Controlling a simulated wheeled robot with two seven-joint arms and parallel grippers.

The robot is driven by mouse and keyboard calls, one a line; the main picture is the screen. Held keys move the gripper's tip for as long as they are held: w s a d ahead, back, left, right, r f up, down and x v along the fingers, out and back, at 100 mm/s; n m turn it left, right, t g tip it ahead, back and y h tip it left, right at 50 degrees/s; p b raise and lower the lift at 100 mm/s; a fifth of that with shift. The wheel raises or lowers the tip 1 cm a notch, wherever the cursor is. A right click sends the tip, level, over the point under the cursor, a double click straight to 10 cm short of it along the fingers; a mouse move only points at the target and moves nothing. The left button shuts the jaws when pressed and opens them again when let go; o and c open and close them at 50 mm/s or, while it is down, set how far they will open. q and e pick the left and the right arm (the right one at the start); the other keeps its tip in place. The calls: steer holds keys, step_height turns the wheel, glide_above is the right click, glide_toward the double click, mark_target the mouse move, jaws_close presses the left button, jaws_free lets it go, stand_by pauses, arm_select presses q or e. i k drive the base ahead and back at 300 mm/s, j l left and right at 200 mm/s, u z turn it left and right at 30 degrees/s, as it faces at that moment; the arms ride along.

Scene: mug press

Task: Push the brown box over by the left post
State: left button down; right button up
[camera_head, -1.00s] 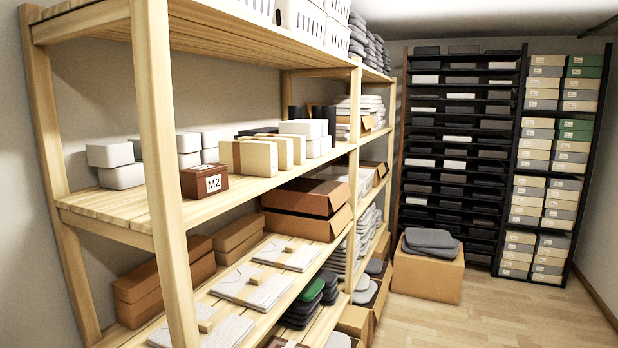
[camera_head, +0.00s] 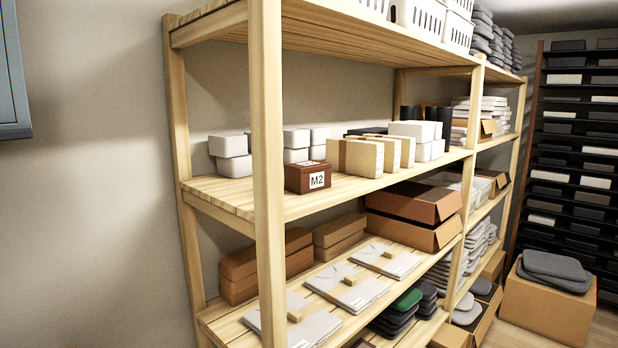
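The small brown box (camera_head: 307,177) with a white label reading M2 sits upright on the middle shelf (camera_head: 236,192). It is near the shelf's front edge, just right of the wooden front left post (camera_head: 267,170). A small gap seems to separate box and post. A back left post (camera_head: 184,190) stands farther left against the wall. Neither of my grippers is in view.
Tan boxes (camera_head: 362,157) stand right of the brown box, and white boxes (camera_head: 230,155) stand behind and left. The lower shelf holds brown cartons (camera_head: 262,268) and paper stacks (camera_head: 346,288). A cardboard box (camera_head: 548,303) stands on the floor at right.

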mark_target(305, 176)
steer(key=l+u, duration=0.1)
steer(key=u, duration=0.35)
steer(key=l+u, duration=0.1)
steer(key=u, duration=0.4)
steer(key=i+l+u, duration=0.1)
steer(key=u, duration=0.35)
steer(key=l+u, duration=0.15)
steer(key=u, duration=0.3)
steer(key=k+l+u, duration=0.15)
steer(key=l+u, duration=0.2)
steer(key=k+l+u, duration=0.3)
steer(key=l, duration=0.25)
steer(key=k+l+u, duration=0.15)
steer(key=l+u, duration=0.2)
steer(key=k+l+u, duration=0.3)
steer(key=l, duration=0.1)
